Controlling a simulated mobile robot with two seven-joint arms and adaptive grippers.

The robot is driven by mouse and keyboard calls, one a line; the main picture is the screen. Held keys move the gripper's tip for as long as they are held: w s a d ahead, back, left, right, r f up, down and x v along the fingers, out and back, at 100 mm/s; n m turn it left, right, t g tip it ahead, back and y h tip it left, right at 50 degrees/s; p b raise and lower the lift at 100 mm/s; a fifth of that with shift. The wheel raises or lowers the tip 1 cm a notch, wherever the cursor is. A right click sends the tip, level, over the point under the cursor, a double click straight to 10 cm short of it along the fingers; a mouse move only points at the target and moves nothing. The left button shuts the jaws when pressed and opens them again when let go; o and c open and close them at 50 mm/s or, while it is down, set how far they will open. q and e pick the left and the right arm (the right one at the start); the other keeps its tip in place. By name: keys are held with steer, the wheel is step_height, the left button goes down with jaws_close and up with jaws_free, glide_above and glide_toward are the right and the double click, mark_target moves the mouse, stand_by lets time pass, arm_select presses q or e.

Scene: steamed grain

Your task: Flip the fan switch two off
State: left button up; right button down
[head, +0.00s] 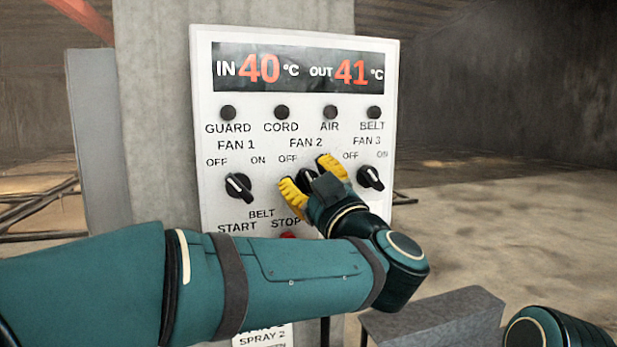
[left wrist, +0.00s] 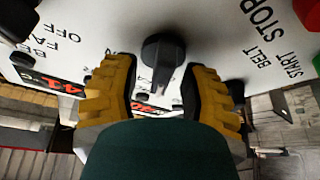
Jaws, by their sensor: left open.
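The white control panel (head: 215,100) stands upright in front of me. Its FAN 2 switch (head: 305,175) is a black rotary knob, partly hidden by my left gripper in the head view; which way it points is unclear there. In the left wrist view the knob (left wrist: 163,52) sits between the two fingers, with a gap on each side. My left gripper (head: 309,175) has yellow fingers, open on either side of the knob and close to the panel. It also shows in the left wrist view (left wrist: 160,84). My right gripper is out of view.
The FAN 1 knob (head: 238,186) is left of my gripper and the FAN 3 knob (head: 370,177) close to its right. A red button (head: 288,236) is below, mostly hidden by my left arm. A grey block (head: 440,318) stands at the lower right.

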arm_select(q)
jaws_close()
steer(key=shift+f+n+g+y+b, duration=0.15)
steer(key=shift+n+g+y+b, duration=0.15)
steer(key=shift+n+b, duration=0.7)
steer(key=shift+a+n+g, duration=0.1)
steer(key=shift+n+g, duration=0.2)
steer(key=shift+n, duration=0.5)
